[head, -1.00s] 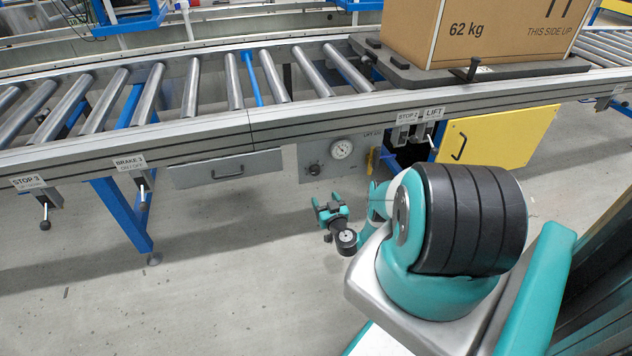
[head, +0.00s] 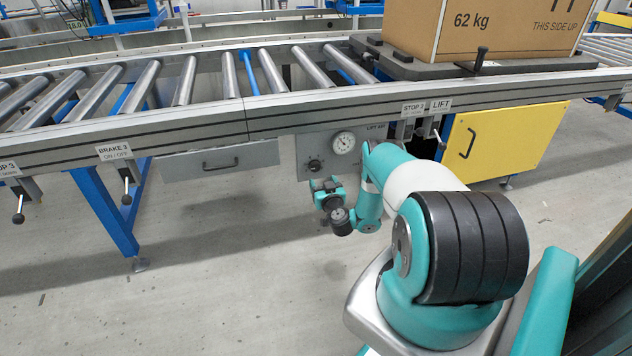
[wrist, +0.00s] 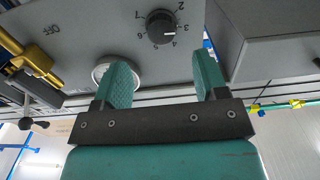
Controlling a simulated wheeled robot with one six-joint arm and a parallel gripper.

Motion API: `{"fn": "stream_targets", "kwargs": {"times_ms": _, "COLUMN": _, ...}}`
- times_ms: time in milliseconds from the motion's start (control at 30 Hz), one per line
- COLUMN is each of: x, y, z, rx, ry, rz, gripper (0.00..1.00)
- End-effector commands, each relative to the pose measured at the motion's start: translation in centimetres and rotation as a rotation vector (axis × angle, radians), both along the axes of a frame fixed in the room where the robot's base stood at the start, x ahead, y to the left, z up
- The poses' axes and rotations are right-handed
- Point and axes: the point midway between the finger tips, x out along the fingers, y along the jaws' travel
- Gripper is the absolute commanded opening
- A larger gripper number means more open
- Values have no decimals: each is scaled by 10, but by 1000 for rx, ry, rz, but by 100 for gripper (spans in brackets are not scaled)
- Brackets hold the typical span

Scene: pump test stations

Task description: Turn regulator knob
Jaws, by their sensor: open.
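The regulator knob (head: 314,165) is a small black knob on the grey panel (head: 305,145) under the roller conveyor. In the wrist view the knob (wrist: 161,27) shows a white pointer line and a ring of numbers, above and between the two fingers. My gripper (head: 326,184) is just below the knob in the head view, its teal fingers apart and empty. In the wrist view the gripper (wrist: 165,82) does not touch the knob. A round pressure gauge (head: 343,142) sits right of the knob; the left finger partly covers the gauge (wrist: 112,72) in the wrist view.
A grey drawer (head: 222,161) is left of the panel. Yellow brass fittings (wrist: 30,58) stick out beside the panel. Stop and lift levers (head: 419,128) and a yellow door (head: 500,140) are to the right. A cardboard box (head: 500,30) stands on the conveyor. The floor at left is open.

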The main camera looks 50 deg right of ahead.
Motion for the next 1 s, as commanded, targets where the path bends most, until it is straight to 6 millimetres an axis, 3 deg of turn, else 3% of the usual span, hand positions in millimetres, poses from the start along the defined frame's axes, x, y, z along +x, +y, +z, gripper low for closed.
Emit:
{"fn": "stream_targets", "kwargs": {"times_ms": 33, "x": 3, "y": -2, "z": -8, "rx": -2, "ry": -1, "rz": 0, "gripper": 66}}
{"fn": "stream_targets", "kwargs": {"times_ms": 667, "x": 17, "y": -9, "z": -6, "rx": -3, "ry": -1, "rz": 0, "gripper": 66}}
{"fn": "stream_targets", "kwargs": {"times_ms": 1000, "x": 42, "y": -23, "z": 3, "rx": -6, "ry": -1, "rz": 2, "gripper": 66}}
